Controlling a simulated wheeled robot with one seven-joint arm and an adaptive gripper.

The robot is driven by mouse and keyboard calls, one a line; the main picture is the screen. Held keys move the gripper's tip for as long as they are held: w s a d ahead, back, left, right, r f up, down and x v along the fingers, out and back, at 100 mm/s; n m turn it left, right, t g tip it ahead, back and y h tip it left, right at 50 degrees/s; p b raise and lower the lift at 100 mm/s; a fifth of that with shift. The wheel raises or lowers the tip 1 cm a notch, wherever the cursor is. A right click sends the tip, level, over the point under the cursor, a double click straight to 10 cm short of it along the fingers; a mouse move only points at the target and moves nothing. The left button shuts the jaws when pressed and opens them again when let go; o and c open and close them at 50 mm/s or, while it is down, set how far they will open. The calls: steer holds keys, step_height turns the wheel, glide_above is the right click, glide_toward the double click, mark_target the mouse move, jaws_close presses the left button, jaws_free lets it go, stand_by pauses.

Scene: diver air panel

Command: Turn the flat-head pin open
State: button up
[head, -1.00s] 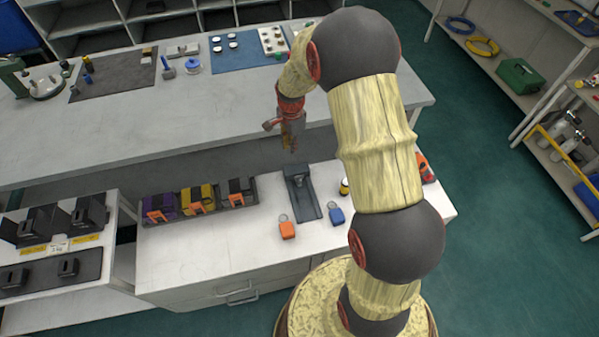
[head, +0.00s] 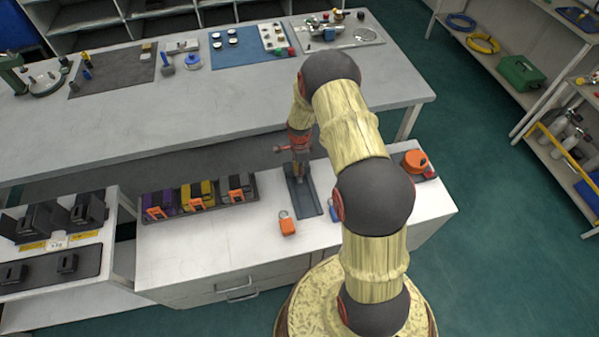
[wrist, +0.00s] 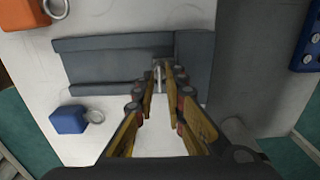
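A dark grey fixture (head: 311,203) with a flat plate and a raised block lies on the white bench, and it also shows in the wrist view (wrist: 95,66). A small pale metal piece, seemingly the flat-head pin (wrist: 158,70), stands up at the fixture's block in the wrist view. My gripper (wrist: 163,74) points down at it, with its fingers apart and the tips on either side of the pin. Whether a tip touches the pin I cannot tell. In the head view my gripper (head: 299,172) is low over the fixture's far end and hides the pin.
An orange padlock-like tag (head: 287,225) and a blue one (head: 335,214) lie beside the fixture. A rack of purple, yellow and grey blocks (head: 199,195) stands to the left. An orange round item (head: 416,161) is at the right. The bench front is mostly clear.

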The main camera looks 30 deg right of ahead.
steer(key=shift+f, duration=0.3)
steer(key=shift+c, duration=0.4)
jaws_close()
